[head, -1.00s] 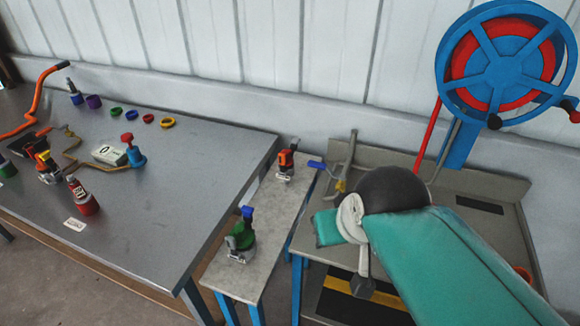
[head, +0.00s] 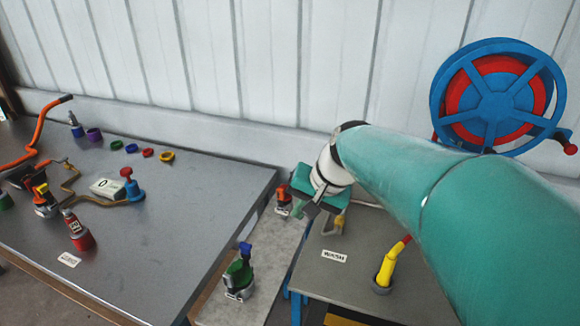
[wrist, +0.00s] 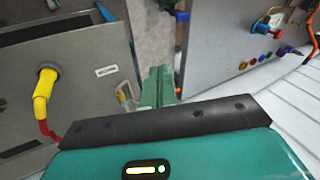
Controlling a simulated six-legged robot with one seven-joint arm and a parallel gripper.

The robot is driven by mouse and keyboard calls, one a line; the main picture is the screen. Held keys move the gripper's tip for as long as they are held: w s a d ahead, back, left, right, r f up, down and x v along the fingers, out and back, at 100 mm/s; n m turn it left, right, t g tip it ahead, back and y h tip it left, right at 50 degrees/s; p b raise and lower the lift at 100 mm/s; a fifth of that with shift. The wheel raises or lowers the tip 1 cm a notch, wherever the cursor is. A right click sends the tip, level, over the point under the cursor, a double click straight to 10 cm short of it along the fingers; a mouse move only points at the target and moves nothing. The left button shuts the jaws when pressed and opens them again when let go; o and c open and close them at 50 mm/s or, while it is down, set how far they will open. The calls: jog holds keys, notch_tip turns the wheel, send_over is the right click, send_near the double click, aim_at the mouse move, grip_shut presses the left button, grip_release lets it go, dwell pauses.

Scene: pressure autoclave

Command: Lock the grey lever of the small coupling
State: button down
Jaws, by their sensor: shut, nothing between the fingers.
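A small grey fitting with a yellow part (head: 339,222) is on the right-hand bench, near its back left corner. I take it for the small coupling with the grey lever, but cannot be sure. My gripper (head: 309,210) is shut and empty, to the left of it and partly in front of it. In the wrist view the teal fingers (wrist: 158,84) are together, and the grey and yellow fitting (wrist: 126,97) shows just left of them. I cannot tell whether they touch it. The lever's position is too small to read.
A yellow nozzle (head: 386,265) stands in the right-hand bench beside a label (head: 334,256). A green and blue fitting (head: 239,275) and a red one (head: 284,198) stand on the narrow bench. A blue reel (head: 497,92) is at back right. The left table (head: 190,215) has clear space at its right.

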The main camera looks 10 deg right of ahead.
jog(key=w+d+f+m+t+y, duration=0.1)
jog(key=w+d+f+m+y, duration=0.25)
jog(key=w, duration=0.65)
jog(key=w+d+f+m+t+y, duration=0.1)
jog(key=w+d+f+m+y, duration=0.3)
jog(key=w, duration=0.6)
jog(key=w+d+f+m+t, duration=0.4)
jog(key=w+d+f+m, duration=0.2)
jog(key=w+d+f, duration=0.4)
notch_tip(320, 180, down, 3)
jog(key=shift+w+f+t+h, duration=0.15)
jog(key=shift+w+t+h, duration=0.25)
jog(key=shift+w, duration=0.2)
jog(key=shift+d+m, duration=0.1)
jog(key=shift+m, duration=0.15)
jog(key=x, duration=1)
jog(key=shift+s+a+r, duration=0.3)
jog(key=shift+s+r, duration=0.3)
jog(key=shift+r, duration=0.35)
jog(key=shift+s+a+r, duration=0.4)
jog(key=shift+s+r, duration=0.1)
jog(key=shift+r, duration=0.15)
